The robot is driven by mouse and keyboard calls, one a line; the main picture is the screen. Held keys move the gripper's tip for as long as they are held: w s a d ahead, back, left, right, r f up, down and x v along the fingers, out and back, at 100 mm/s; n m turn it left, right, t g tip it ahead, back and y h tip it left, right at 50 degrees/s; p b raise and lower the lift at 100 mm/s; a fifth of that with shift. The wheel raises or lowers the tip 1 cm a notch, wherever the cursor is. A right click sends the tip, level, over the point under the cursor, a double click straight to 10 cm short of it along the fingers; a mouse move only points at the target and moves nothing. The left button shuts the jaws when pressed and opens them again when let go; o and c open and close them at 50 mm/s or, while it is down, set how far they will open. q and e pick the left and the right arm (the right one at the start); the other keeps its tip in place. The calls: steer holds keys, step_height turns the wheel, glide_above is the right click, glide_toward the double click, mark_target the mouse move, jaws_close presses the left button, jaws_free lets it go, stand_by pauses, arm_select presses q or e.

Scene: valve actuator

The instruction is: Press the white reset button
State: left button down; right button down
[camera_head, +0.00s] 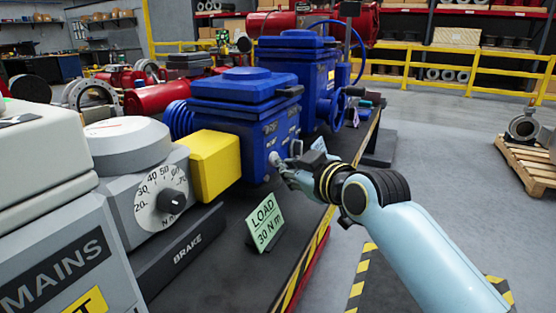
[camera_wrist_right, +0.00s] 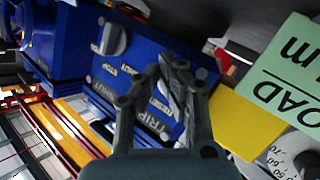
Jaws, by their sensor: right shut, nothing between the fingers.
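The blue actuator (camera_head: 240,110) stands on the bench with its control face toward my right arm. In the right wrist view this face (camera_wrist_right: 140,45) carries a grey knob (camera_wrist_right: 113,40), small white labels and the word TRIP. My right gripper (camera_head: 286,167) is shut and empty, close in front of the lower part of the face. It also shows in the right wrist view (camera_wrist_right: 172,66), with its fingertips together over the panel. I cannot make out the white reset button; the fingers cover part of the panel. Whether the fingertips touch the face, I cannot tell. My left gripper is out of view.
A yellow block (camera_head: 215,165) and the grey brake unit with its dial (camera_head: 160,203) stand left of the actuator. A green LOAD 30 Nm sign (camera_head: 265,222) stands near the bench edge below my gripper. A second blue actuator (camera_head: 310,75) with a handwheel is behind.

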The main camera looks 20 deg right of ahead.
steer(key=shift+s+d+r, duration=0.1)
steer(key=shift+s+d+p, duration=0.4)
steer(key=shift+s+d, duration=0.05)
steer(key=shift+s, duration=0.1)
steer(key=shift+s+d+p, duration=0.3)
steer(key=shift+s+d, duration=0.1)
steer(key=shift+s+d+p, duration=0.75)
steer(key=shift+s+d, duration=0.55)
steer(key=shift+s, duration=0.2)
